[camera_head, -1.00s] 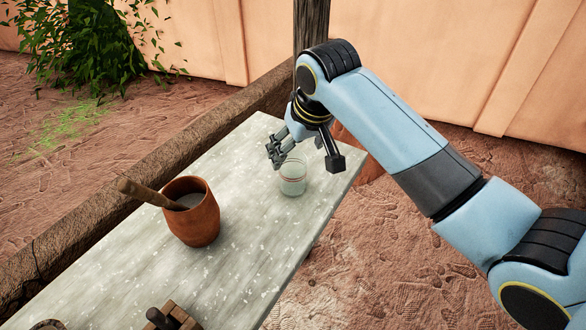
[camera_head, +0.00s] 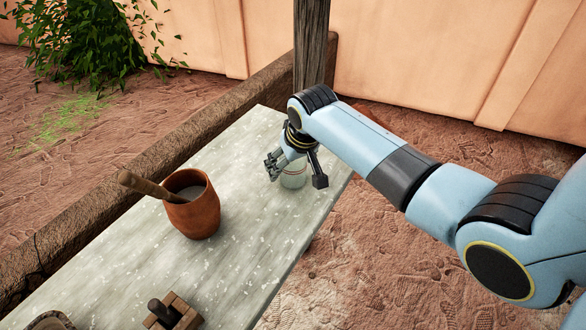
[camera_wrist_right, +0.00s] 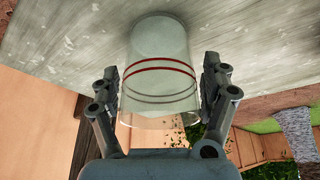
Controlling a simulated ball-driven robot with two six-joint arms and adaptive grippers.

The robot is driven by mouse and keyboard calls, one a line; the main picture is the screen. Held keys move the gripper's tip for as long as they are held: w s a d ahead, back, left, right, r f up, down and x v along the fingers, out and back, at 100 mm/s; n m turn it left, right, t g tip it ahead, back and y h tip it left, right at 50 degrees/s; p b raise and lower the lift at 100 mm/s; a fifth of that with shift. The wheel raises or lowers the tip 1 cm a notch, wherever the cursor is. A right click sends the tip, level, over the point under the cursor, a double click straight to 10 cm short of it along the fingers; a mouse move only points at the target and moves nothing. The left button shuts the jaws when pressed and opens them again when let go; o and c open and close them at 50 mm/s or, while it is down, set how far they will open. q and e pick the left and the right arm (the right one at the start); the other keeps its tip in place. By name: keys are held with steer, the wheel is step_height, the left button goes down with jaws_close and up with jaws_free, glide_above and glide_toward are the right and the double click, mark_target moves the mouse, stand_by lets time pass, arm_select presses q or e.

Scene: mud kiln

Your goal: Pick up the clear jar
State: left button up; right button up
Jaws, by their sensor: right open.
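The clear jar (camera_head: 293,176) stands upright on the grey table near its far right end. It is see-through with thin red bands. In the right wrist view the jar (camera_wrist_right: 160,75) sits between the two fingers of my right gripper (camera_wrist_right: 160,92), which are open with one on each side. In the head view my right gripper (camera_head: 295,174) reaches down around the jar and partly hides it. My left gripper is not in view.
A terracotta pot (camera_head: 196,212) with a wooden handle (camera_head: 150,188) stands left of the jar on the table (camera_head: 248,240). A small wooden block piece (camera_head: 174,312) lies at the near edge. A wooden post (camera_head: 312,45) rises behind the table.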

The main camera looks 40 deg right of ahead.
steer(key=c, duration=1.2)
steer(key=shift+c, duration=0.2)
